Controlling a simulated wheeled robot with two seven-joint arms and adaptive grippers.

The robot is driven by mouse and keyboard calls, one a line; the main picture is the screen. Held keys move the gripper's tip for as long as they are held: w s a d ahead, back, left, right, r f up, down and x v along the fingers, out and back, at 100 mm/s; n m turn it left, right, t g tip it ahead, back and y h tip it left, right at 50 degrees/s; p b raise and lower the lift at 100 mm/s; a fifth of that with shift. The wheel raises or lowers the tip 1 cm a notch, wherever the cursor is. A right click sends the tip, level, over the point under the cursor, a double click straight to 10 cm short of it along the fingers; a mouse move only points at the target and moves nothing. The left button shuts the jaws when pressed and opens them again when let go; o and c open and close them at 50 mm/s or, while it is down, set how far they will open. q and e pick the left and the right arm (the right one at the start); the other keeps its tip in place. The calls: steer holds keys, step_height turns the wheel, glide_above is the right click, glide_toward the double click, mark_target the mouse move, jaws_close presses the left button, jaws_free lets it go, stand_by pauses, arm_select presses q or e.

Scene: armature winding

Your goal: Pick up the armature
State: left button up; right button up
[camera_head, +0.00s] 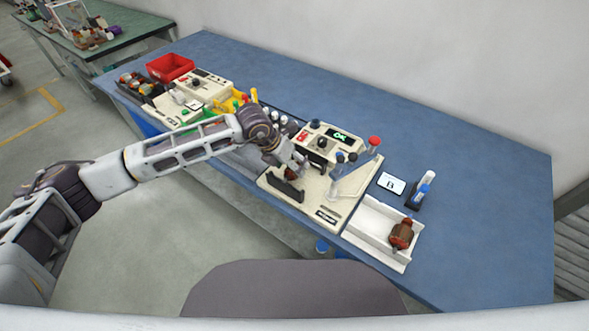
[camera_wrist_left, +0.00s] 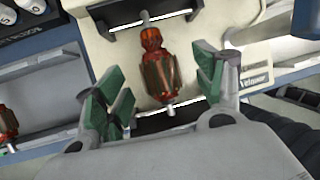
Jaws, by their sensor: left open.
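A red-brown armature (camera_wrist_left: 158,70) with a metal shaft sits on the cream tester (camera_wrist_left: 100,45) in the left wrist view. In the head view it is mostly hidden by my gripper, with a small brown part (camera_head: 291,174) showing. My left gripper (camera_wrist_left: 162,88) is open, its green pads on either side of the armature with gaps visible. In the head view the gripper (camera_head: 291,168) is low over the cream tester (camera_head: 325,205). A second armature (camera_head: 401,233) lies in the white tray (camera_head: 366,240) to the right. My right gripper is not in view.
The tester has a green OK display (camera_head: 340,136) and a red-topped post (camera_head: 374,143). A second cream machine (camera_head: 205,85), yellow bins and a red bin (camera_head: 170,67) stand to the left. The blue table (camera_head: 480,180) is clear at the far right.

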arm_select(q)
steer(key=shift+x, duration=0.95)
steer(key=shift+f, duration=0.35)
steer(key=shift+w+d+f, duration=0.1)
steer(key=shift+d+f, duration=0.05)
steer(key=shift+f, duration=0.05)
steer(key=shift+c, duration=0.2)
steer(key=c, duration=1.2)
steer(key=shift+c, duration=1.2)
steer(key=shift+r, duration=0.1)
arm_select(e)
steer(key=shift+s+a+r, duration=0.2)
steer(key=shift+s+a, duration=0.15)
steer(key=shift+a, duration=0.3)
